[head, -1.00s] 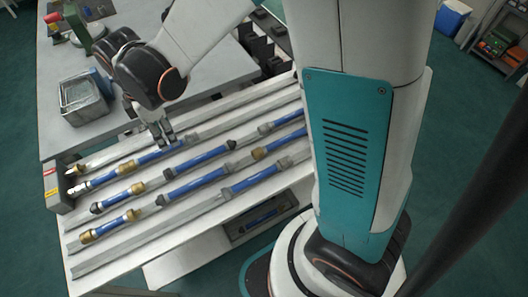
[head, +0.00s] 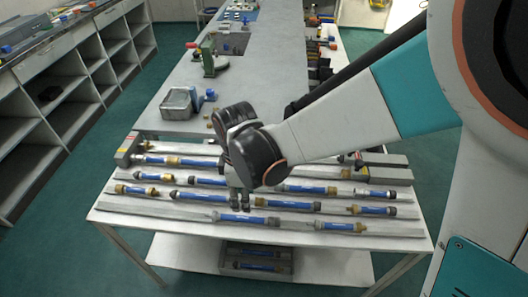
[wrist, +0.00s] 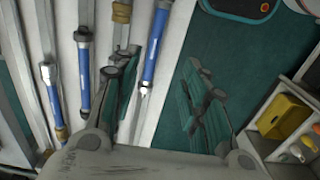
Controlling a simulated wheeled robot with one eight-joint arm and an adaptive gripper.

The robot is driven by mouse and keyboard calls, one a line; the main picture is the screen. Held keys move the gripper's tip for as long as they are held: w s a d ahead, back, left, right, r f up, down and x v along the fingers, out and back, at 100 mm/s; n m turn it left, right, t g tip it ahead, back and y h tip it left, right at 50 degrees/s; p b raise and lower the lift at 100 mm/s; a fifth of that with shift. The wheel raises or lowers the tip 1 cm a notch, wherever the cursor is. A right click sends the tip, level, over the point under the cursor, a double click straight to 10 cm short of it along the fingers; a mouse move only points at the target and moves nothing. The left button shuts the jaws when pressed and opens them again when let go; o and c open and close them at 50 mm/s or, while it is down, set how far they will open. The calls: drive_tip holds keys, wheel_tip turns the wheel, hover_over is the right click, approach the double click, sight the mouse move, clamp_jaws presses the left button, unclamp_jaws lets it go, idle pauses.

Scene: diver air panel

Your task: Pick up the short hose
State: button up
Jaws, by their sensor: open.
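Several blue hoses with metal or brass end fittings lie in the rows of a grey rack, and their lengths differ only slightly, so I cannot tell for sure which is the short hose. Front-row hoses include one (head: 246,218) just below my gripper and one farther right (head: 341,226). Another hose (head: 135,189) lies at the left. My gripper (head: 240,204) points down over the front rows. In the wrist view my gripper (wrist: 166,105) is open and empty, with one hose (wrist: 157,45) running toward the gap between the fingers, near the left finger.
The rack lies on a pale table (head: 180,225), with a lower shelf holding a dark tray (head: 257,262). A grey metal bin (head: 178,103) and a green device (head: 212,62) stand behind. Open shelving (head: 75,85) is at the left. Yellow and other items (wrist: 283,117) sit on a shelf at right.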

drive_tip(key=b, duration=0.2)
hover_over(247, 218)
drive_tip(key=f, duration=0.7)
drive_tip(key=shift+s+a+f, duration=0.2)
drive_tip(key=shift+a+f, duration=0.05)
drive_tip(key=shift+w+d+f+b, duration=0.15)
drive_tip(key=shift+f+b, duration=0.6)
drive_tip(key=shift+f, duration=0.55)
drive_tip(key=shift+w+d+f+b, duration=0.1)
drive_tip(key=shift+f+b, duration=0.6)
drive_tip(key=shift+f, duration=0.6)
clamp_jaws()
